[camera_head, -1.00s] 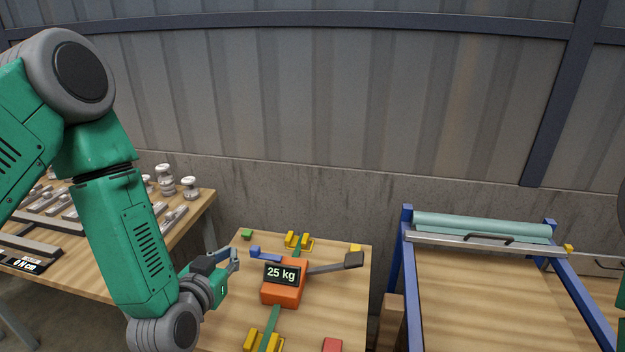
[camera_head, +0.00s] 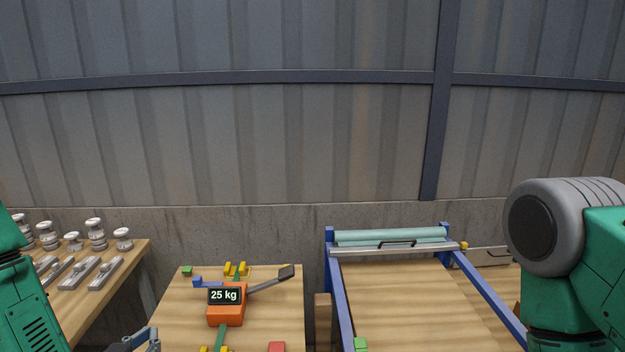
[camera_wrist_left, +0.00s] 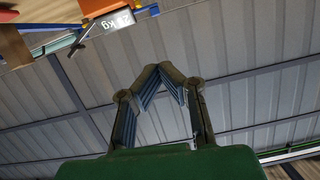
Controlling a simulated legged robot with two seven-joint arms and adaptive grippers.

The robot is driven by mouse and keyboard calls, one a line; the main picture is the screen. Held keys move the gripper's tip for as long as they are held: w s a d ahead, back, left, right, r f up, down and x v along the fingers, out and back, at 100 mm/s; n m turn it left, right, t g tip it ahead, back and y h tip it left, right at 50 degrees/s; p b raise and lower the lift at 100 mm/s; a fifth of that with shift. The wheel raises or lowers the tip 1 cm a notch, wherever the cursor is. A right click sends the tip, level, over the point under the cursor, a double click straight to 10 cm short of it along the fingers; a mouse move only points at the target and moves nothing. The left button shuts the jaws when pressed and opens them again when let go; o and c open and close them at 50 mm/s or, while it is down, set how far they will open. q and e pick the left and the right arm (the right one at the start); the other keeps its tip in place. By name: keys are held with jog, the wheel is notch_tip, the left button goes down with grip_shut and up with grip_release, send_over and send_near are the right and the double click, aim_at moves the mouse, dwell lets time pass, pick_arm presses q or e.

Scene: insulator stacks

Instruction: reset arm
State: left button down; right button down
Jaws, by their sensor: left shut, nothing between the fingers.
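My left arm (camera_head: 30,300) comes in at the lower left in the head view. My left gripper (camera_head: 148,338) shows only partly at the bottom edge, left of the small table. In the left wrist view my left gripper (camera_wrist_left: 160,72) has its fingertips together with nothing between them, and the corrugated wall lies behind it. My right arm (camera_head: 570,260) shows at the right side of the head view. Its gripper is out of view.
An orange device reading 25 kg (camera_head: 225,312) stands on the small wooden table (camera_head: 180,318). White insulators (camera_head: 96,234) stand on the left table (camera_head: 125,262). A blue frame with a teal roller (camera_head: 390,235) is at right. The wall side above is free.

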pick_arm(q)
jog(key=s+d+f+m+g+h+b, duration=0.15)
jog(key=s+f+g+b, duration=0.25)
jog(key=s+f, duration=0.55)
jog(key=s+d+f+n+g+b, duration=0.15)
jog(key=s+f+g+b, duration=0.3)
jog(key=f, duration=0.95)
jog(key=s+a+f+g+b, duration=0.1)
jog(key=s+f+g+b, duration=0.1)
jog(key=s, duration=0.5)
jog(key=s+f+g+b, duration=0.2)
jog(key=s+f+g, duration=0.2)
jog(key=s+f, duration=0.3)
jog(key=shift+s+a+m, duration=0.25)
jog(key=shift+a+m, duration=0.05)
jog(key=shift+a, duration=0.05)
jog(key=shift+y, duration=0.25)
